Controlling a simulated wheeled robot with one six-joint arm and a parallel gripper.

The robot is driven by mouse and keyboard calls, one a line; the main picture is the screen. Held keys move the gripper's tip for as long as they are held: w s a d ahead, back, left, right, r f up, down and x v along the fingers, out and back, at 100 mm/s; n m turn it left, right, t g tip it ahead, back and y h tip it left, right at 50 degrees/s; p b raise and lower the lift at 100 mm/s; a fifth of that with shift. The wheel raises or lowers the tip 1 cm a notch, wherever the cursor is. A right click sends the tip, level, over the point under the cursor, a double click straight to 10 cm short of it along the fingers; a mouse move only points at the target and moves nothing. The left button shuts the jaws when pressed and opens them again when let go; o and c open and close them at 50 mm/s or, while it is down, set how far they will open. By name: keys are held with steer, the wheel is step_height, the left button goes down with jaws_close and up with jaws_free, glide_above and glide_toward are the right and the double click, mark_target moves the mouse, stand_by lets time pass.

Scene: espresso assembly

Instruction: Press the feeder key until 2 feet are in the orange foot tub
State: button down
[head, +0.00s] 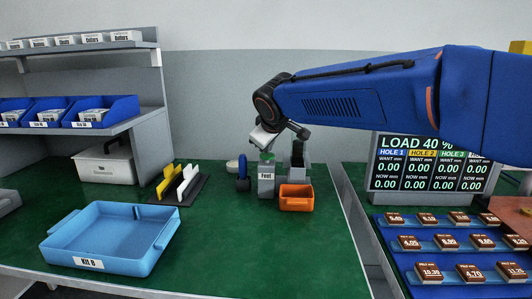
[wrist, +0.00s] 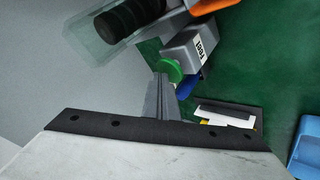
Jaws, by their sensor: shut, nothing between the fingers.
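The grey feeder (head: 266,182) with a "Feet" label stands on the green bench. Its round green key (wrist: 170,70) shows in the wrist view, and a green bit of it (head: 268,155) shows on top in the head view. The orange foot tub (head: 297,204) sits to the right of the feeder; a corner of it (wrist: 212,6) is in the wrist view. I cannot make out any feet inside it. My gripper (wrist: 160,76) is shut and empty, its tips close beside the green key; I cannot tell if they touch. A clear hopper (wrist: 90,35) holds dark round pieces.
A rack with yellow and white plates (head: 178,184) is further left. The blue Kit B tray (head: 110,240) is at front left. A load screen (head: 430,160) stands right. The bench before the tub is clear.

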mark_target(268, 157)
steer(key=shift+f, duration=0.45)
stand_by(0.4)
steer(key=shift+r, duration=1.35)
steer(key=shift+r, duration=0.15)
steer(key=shift+r, duration=2.9)
steer(key=shift+s, duration=0.15)
